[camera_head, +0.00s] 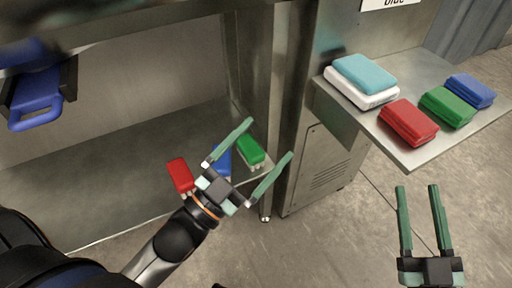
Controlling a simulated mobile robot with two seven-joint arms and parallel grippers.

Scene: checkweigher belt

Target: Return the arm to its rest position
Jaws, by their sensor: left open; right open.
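My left gripper (248,165) is open and empty, reaching from the lower left over the right end of the grey lower shelf (110,185). Below or beside it in the picture are a red item (180,174), a blue item (222,158) partly hidden by the gripper, and a green item (250,150). My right gripper (418,190) is open and empty at the lower right, in front of the metal side shelf (400,152) and apart from it in the picture.
On the side shelf lie a teal pack (364,73) on a white one (358,95), and red (408,121), green (447,106) and blue (470,91) packs. A vented cabinet (318,172) stands between the shelves. A blue handled object (36,98) is at upper left.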

